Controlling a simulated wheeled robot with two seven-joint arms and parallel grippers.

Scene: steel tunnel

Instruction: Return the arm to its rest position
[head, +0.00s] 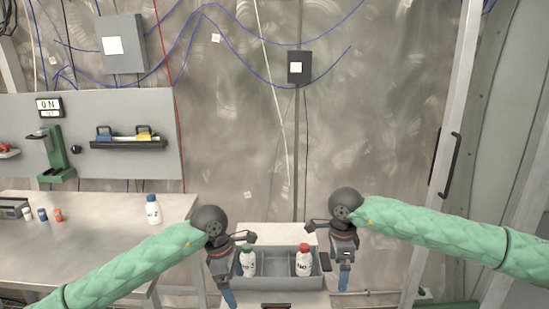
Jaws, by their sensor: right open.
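My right arm comes in from the right, and my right gripper (344,277) points down beside the right end of a grey divided tray (281,283). It is open and holds nothing that I can see. My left arm comes in from the left, and my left gripper (228,296) points down by the tray's left end; its finger opening cannot be made out. A white bottle with a green cap (248,263) stands in the tray's left compartment. A white bottle with a red cap (303,264) stands in the right compartment. The middle compartment looks empty.
A shelf (128,145) hangs on the grey panel behind. A door handle (449,165) is at right.

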